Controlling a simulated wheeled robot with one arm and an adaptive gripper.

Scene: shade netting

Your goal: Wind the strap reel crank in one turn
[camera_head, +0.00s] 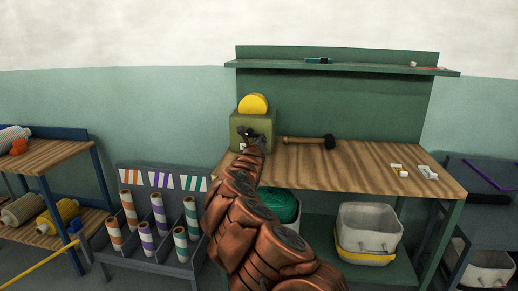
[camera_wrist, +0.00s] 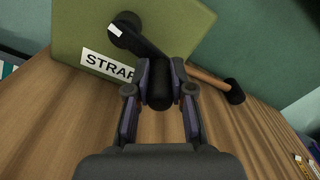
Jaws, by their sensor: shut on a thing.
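The strap reel is an olive-green box (camera_head: 262,126) with a yellow reel (camera_head: 253,103) on top, at the left end of the wooden workbench. In the wrist view the box front (camera_wrist: 75,38) carries a white label reading "STRAP", its end partly hidden. A black crank arm (camera_wrist: 142,42) runs from its hub on the box down to the right, to a dark handle (camera_wrist: 159,92). My gripper (camera_wrist: 160,84) is shut on that handle, with one finger on each side. In the head view my gripper (camera_head: 248,133) is in front of the box, and my arm hides part of the bench.
A mallet (camera_head: 308,140) lies on the bench right of the box. Small white pieces (camera_head: 428,172) lie at the bench's right end. A shelf (camera_head: 350,68) runs above. A rack of coloured rolls (camera_head: 158,215) stands at left. The bench middle is clear.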

